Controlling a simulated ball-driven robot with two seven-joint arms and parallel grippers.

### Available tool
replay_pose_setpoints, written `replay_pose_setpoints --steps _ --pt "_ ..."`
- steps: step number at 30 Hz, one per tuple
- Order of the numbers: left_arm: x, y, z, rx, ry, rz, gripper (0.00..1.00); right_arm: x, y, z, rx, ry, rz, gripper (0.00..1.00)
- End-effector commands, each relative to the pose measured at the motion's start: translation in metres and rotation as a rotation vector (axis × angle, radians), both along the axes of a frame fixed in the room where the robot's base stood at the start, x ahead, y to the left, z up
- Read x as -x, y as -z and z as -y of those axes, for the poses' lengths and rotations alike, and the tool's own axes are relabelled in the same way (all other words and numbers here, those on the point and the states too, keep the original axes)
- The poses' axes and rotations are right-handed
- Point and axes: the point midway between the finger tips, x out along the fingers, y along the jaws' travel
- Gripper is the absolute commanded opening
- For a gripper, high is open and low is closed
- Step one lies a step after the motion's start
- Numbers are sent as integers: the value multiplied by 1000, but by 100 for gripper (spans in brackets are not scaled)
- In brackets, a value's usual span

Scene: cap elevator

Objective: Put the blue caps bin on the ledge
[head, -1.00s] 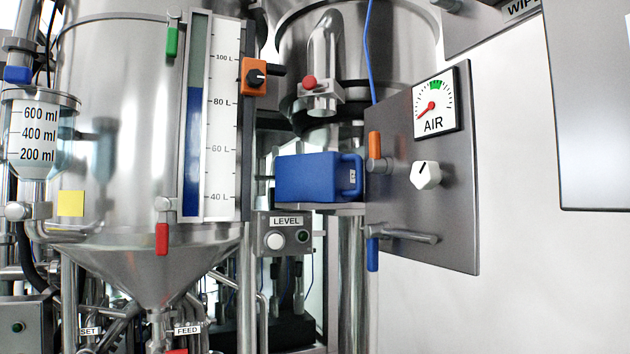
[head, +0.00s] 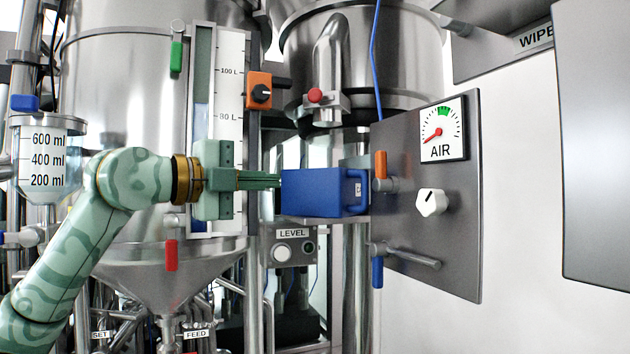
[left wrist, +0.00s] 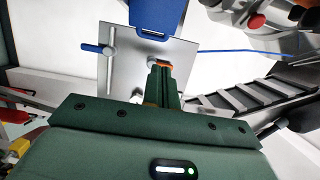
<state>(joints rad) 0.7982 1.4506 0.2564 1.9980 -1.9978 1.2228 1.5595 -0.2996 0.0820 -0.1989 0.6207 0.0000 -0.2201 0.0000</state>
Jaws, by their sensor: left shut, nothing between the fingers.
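The blue caps bin (head: 320,193) sits on the ledge below the steel vessel, beside the AIR panel, with its handle toward the panel. The ledge itself is mostly hidden by the bin in the head view. My left gripper (head: 280,180) comes in from the left, shut and empty, with its fingertips at the bin's left side. I cannot tell whether they touch it. In the left wrist view the bin (left wrist: 161,16) shows at the top edge, beyond the shut fingers (left wrist: 163,68). My right gripper is not in view.
The AIR panel (head: 432,240) with its gauge, white knob (head: 432,202) and levers stands right of the bin. A LEVEL box (head: 292,252) is below it. An orange switch (head: 260,92) is above my gripper, and a large tank (head: 130,90) is behind my arm.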

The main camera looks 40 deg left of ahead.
Motion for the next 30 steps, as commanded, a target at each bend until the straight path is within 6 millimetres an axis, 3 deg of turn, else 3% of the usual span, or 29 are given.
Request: replay_pose_setpoints --steps 9,15,21,30 --pt "-57 -8 14 6 7 -1 0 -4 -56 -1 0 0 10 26" --pt "-97 -6 22 4 7 -1 0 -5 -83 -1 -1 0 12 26" --pt "-120 -2 5 4 4 -3 0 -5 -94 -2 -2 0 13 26" --pt "-127 1 0 2 5 -1 0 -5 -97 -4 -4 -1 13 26"
